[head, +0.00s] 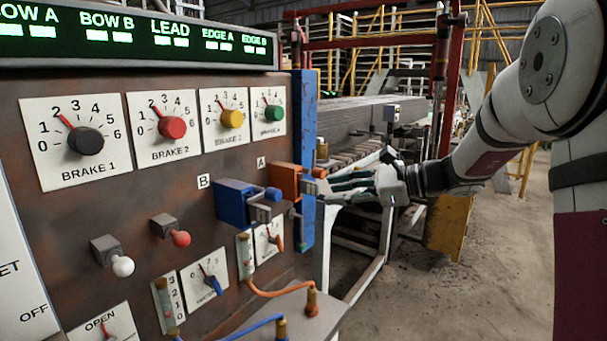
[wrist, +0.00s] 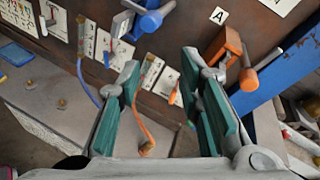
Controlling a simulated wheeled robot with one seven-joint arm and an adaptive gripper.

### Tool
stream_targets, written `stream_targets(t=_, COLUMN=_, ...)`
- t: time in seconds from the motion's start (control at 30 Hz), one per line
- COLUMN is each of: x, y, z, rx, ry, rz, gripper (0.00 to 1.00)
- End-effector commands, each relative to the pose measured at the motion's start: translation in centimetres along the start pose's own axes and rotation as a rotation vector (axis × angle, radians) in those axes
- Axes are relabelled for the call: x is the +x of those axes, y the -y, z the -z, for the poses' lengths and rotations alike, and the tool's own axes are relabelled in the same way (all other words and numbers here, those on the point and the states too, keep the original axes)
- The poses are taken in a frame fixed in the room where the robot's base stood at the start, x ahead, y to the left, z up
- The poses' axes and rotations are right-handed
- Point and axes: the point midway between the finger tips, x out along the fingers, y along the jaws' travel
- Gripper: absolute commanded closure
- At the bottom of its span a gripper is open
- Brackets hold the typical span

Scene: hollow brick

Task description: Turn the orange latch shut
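The orange latch (head: 284,180) sits beside label A at the right edge of the brown panel. In the wrist view the orange latch (wrist: 224,48) is at upper right, with an orange handle (wrist: 248,79) sticking out. My gripper (head: 326,185) is just right of the latch in the head view, its fingers pointing at the panel. In the wrist view the gripper (wrist: 160,65) is open, with green pads apart and no object held.
A blue latch (head: 233,203) by label B is left of the orange one. A blue post (head: 304,130) stands behind the latch. Below, an orange cable (head: 282,292) arches from a gauge to a ledge. Knobs and dials cover the panel. Open floor lies at right.

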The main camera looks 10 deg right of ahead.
Motion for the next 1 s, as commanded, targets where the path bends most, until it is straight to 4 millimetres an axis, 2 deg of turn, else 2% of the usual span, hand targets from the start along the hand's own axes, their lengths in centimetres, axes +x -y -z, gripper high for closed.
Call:
stream_targets(t=0.03, x=-0.3, y=2.2, z=1.8, rx=0.070, ry=0.033, rz=0.055, gripper=0.67)
stream_targets(t=0.1, x=-0.8, y=4.9, z=3.5, rx=0.152, ry=0.084, rz=0.128, gripper=0.67)
stream_targets(t=0.2, x=-1.8, y=7.8, z=5.6, rx=0.239, ry=0.144, rz=0.213, gripper=0.67)
stream_targets(t=0.3, x=-2.5, y=9.6, z=7.0, rx=0.291, ry=0.184, rz=0.268, gripper=0.67)
stream_targets(t=0.43, x=-2.8, y=10.6, z=7.7, rx=0.317, ry=0.207, rz=0.297, gripper=0.67)
stream_targets(t=0.57, x=-1.9, y=11.0, z=7.5, rx=0.319, ry=0.210, rz=0.297, gripper=0.67)
stream_targets(t=1.0, x=5.9, y=13.4, z=6.2, rx=0.317, ry=0.208, rz=0.294, gripper=0.67)
